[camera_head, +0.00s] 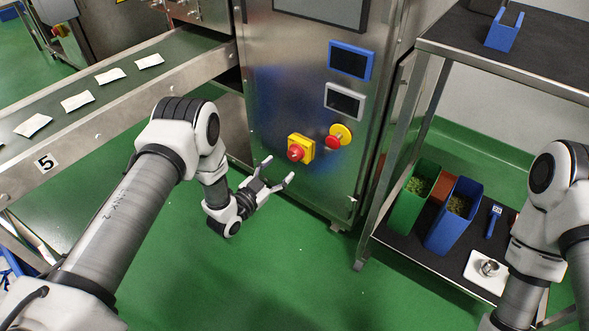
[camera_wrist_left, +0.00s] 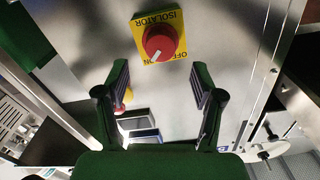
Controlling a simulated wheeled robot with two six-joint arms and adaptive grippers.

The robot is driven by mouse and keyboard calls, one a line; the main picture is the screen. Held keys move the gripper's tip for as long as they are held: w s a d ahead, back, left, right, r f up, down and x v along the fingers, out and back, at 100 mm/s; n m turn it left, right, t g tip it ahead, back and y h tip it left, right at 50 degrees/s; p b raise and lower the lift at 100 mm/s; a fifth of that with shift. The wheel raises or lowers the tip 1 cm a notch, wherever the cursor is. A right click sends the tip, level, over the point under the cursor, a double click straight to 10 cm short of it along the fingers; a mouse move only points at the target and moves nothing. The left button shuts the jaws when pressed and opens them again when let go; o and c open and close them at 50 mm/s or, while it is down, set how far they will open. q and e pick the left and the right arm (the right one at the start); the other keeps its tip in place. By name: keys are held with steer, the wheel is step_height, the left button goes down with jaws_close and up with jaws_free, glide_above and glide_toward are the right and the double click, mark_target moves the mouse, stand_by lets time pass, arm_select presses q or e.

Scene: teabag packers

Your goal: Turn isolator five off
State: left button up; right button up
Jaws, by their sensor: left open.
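The isolator (camera_head: 300,148) is a red knob on a yellow plate, low on the steel cabinet front. In the left wrist view the isolator (camera_wrist_left: 160,42) appears upside down, with its plate lettered ISOLATOR, OFF and ON. The knob's white mark points down-left in that view, towards the ON lettering. My left gripper (camera_head: 278,169) is open and empty, just below and left of the isolator, apart from it. In the wrist view its two fingers sit either side below the knob. My right arm shows at the right; its gripper is out of view.
A red button on a yellow round base (camera_head: 338,136) sits right of the isolator, below two small screens. A conveyor marked 5 (camera_head: 46,162) carries several white packets at left. A steel-framed shelf rack (camera_head: 505,68) holding bins stands right. Green floor is clear below.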

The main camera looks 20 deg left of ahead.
mark_target(292, 156)
arm_select(q)
steer(key=b+x, duration=0.2)
steer(key=x, duration=0.4)
steer(key=shift+w, duration=0.1)
steer(key=shift+w+d+r, duration=0.1)
steer(key=shift+w, duration=0.2)
steer(key=c, duration=1.1)
